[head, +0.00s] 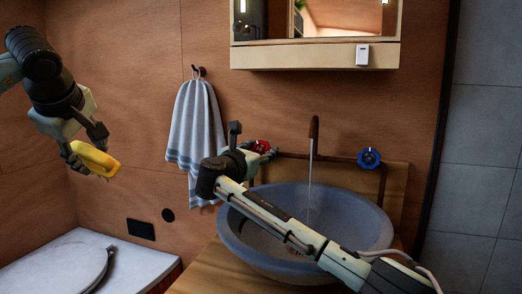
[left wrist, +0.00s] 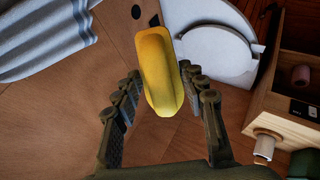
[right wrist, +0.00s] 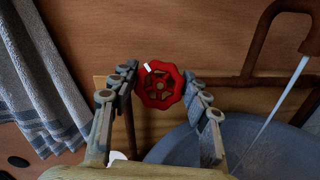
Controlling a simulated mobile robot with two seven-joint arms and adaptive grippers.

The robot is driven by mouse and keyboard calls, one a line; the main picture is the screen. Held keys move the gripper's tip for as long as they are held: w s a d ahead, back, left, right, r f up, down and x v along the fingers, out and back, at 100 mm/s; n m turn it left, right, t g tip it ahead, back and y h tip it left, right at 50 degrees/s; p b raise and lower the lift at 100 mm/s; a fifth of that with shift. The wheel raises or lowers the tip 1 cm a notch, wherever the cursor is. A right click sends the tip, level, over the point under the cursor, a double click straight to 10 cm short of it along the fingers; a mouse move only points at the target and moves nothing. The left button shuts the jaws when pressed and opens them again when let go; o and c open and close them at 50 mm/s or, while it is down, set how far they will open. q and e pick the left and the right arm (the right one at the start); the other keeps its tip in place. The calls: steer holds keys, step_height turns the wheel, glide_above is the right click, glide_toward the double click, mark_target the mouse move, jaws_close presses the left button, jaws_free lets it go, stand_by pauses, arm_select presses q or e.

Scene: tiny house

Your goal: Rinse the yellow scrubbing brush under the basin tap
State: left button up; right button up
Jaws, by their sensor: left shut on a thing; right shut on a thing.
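The yellow scrubbing brush (head: 96,159) is held in my left gripper (head: 88,163), in the air at the left of the head view, well away from the basin. In the left wrist view the brush (left wrist: 160,70) sits between the fingertips. My right gripper (right wrist: 160,88) is shut on the red tap handle (right wrist: 160,86), with a finger on each side of it. The handle (head: 261,147) is partly hidden behind my right arm in the head view. Water runs from the copper basin tap (head: 314,130) into the grey-blue basin (head: 372,232).
A striped towel (head: 195,130) hangs on a wall hook left of the basin. A blue tap handle (head: 369,158) is on the pipe at right. A mirrored cabinet (head: 315,54) is above. A white toilet top (head: 60,262) stands at lower left.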

steer(key=m+h, duration=0.1)
steer(key=m, duration=0.1)
steer(key=m+g+h, duration=0.1)
steer(key=m, duration=0.1)
steer(key=shift+m+g, duration=0.3)
steer(key=shift+m, duration=0.1)
steer(key=shift+m+g+h+p, duration=0.4)
steer(key=shift+m+g, duration=0.3)
steer(key=shift+m, duration=1.1)
steer(key=o, duration=1.2)
steer(key=shift+c, duration=0.2)
steer(key=v, duration=1.2)
